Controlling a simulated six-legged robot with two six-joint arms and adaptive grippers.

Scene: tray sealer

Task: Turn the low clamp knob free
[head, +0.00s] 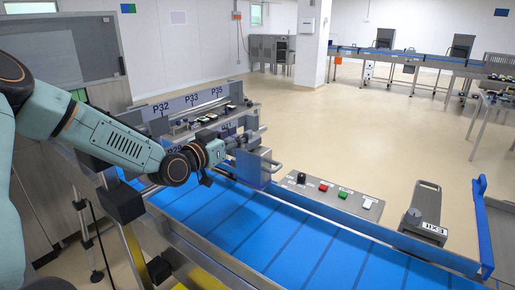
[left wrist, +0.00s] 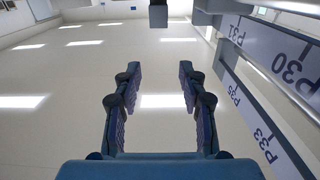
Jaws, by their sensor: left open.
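My left gripper (head: 254,136) is over the far side of the blue conveyor, beside the labelled rails. In the left wrist view its two fingers (left wrist: 157,85) are spread apart with nothing between them. A grey bracket-like block (head: 256,168) shows just below and beyond the gripper in the head view. I cannot make out the low clamp knob for certain in either view; the gripper and arm cover part of that area. A small dark block (left wrist: 158,16) shows ahead of the fingers at the top of the left wrist view; I cannot tell what it is. My right gripper is not in view.
The blue conveyor belt (head: 310,250) runs below my arm. Rails with labels such as P35 (head: 217,92) stand close to the gripper; they also show at right in the left wrist view (left wrist: 262,68). A button panel (head: 330,194) lies beyond the belt. Open floor (head: 400,130) lies behind.

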